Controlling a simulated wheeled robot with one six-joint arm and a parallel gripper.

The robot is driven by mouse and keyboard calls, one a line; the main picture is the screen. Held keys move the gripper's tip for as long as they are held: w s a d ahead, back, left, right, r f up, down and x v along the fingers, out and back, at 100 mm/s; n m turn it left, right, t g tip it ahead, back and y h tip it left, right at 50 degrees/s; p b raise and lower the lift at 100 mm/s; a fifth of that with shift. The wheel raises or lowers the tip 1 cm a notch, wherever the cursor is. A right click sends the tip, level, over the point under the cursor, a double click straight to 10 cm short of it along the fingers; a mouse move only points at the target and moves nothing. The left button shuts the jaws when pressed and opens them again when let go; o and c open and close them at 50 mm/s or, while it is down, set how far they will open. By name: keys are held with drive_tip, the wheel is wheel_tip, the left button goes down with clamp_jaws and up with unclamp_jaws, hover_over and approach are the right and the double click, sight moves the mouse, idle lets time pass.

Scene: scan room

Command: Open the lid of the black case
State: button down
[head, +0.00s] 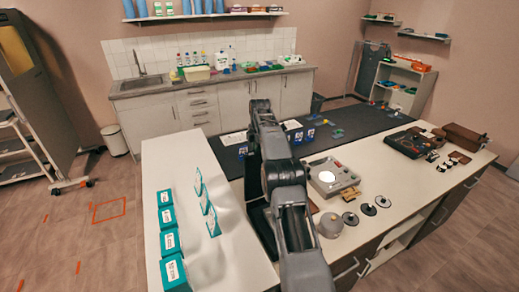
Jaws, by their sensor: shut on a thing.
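The black case (262,222) sits on the white worktop, mostly hidden behind my arm. Its lid (252,170) shows as a dark upright panel just left of my arm, raised from the case body. My gripper (255,128) is at the upper end of my arm, at the top edge of this panel. It is shut on the lid, though its fingertips are largely hidden by my own links. The hinge and the inside of the case cannot be made out.
Several teal numbered boxes (167,219) stand on the white counter to the left. A grey device with a round white plate (328,176), small discs (368,209) and a black tray (405,143) lie to the right. A dark mat (350,125) covers the back worktop.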

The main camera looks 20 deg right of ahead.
drive_tip(key=shift+f, duration=0.5)
drive_tip(key=c, duration=1.4)
unclamp_jaws()
drive_tip(key=shift+w, duration=0.1)
drive_tip(key=shift+o, duration=1.2)
drive_tip(key=shift+r, duration=0.15)
drive_tip(key=shift+r, duration=0.1)
drive_tip(key=shift+r, duration=1.35)
drive_tip(key=shift+s+a+r+b, duration=0.1)
drive_tip(key=shift+s+r+b, duration=0.2)
drive_tip(key=shift+b, duration=0.5)
drive_tip(key=s+r+b, duration=0.1)
drive_tip(key=s+r, duration=0.1)
drive_tip(key=s+a+r+b, duration=0.1)
drive_tip(key=s+r+b, duration=0.1)
drive_tip(key=r, duration=0.1)
drive_tip(key=shift+s+a+r+b, duration=0.1)
drive_tip(key=shift+s+r+b, duration=0.2)
drive_tip(key=shift+s, duration=0.05)
drive_tip(key=s+a+r+b, duration=0.2)
drive_tip(key=s+r+b, duration=0.2)
drive_tip(key=s, duration=0.4)
drive_tip(key=shift+s+b, duration=0.2)
drive_tip(key=shift+b, duration=0.15)
